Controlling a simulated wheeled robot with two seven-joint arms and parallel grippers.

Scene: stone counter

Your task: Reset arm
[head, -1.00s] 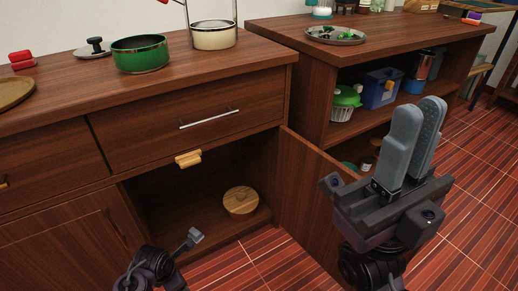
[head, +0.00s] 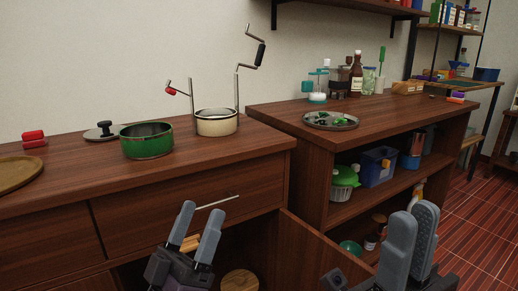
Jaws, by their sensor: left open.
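My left gripper (head: 197,232) is in the lower middle of the head view, in front of the drawer front (head: 180,205) of the left cabinet. Its two grey fingers point up and stand apart, with nothing between them. My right gripper (head: 411,225) is at the lower right, in front of the right cabinet. Its grey fingers point up and overlap from this angle, so the gap between them is unclear. I see no object held in it. Both arms are mostly below the picture.
A green pot (head: 147,146) and a cream pot (head: 216,126) stand on the left counter. The open cabinet door (head: 302,255) stands between my grippers. A wooden round piece (head: 239,281) is low in the cabinet. A plate (head: 331,121) lies on the right counter.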

